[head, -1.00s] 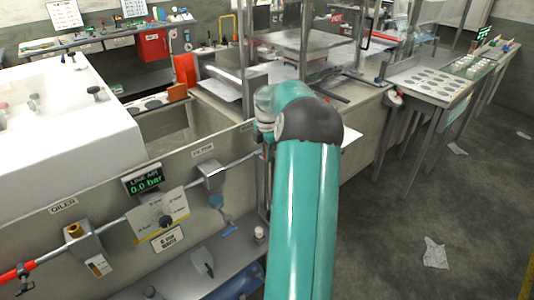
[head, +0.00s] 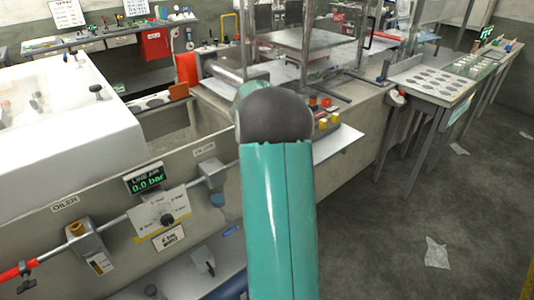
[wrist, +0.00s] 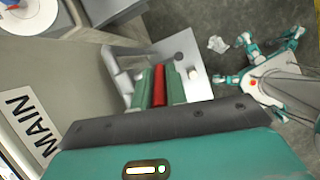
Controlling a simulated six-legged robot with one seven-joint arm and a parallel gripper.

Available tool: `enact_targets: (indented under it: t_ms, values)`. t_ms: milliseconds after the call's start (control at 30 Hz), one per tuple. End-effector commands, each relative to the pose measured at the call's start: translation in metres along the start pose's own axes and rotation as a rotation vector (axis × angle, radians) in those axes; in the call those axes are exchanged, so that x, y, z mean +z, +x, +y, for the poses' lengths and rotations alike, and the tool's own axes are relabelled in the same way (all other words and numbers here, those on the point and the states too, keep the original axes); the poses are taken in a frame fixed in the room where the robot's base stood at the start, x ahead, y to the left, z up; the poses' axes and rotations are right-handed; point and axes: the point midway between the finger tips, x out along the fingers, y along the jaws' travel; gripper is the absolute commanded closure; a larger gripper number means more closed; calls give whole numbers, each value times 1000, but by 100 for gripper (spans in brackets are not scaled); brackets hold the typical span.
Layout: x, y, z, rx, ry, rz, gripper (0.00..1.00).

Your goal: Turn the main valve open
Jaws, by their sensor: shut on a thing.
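The main valve shows in the wrist view as a red handle (wrist: 159,87) beside a grey metal fitting (wrist: 123,82). My gripper (wrist: 160,86) is shut on the red handle, with a green finger on each side of it. A "MAIN" label (wrist: 32,128) is on the panel at the left of the wrist view. In the head view my teal arm hides the valve and my gripper. A display (head: 146,179) on the front panel reads 0.0 bar.
A metal side table (head: 425,85) is at right. The floor (head: 400,210) at right is mostly clear, with scattered paper.

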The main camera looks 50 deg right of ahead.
Motion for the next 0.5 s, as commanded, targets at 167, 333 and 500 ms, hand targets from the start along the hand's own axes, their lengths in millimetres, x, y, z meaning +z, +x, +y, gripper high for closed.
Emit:
enact_targets:
  t_ms: [167, 333, 500]
  values:
    - [-10, -2, 0, 36, -9, -168, 100]
    - [-16, 0, -1, 67, -11, -325, 100]
    - [-21, 3, -2, 96, -9, -475, 100]
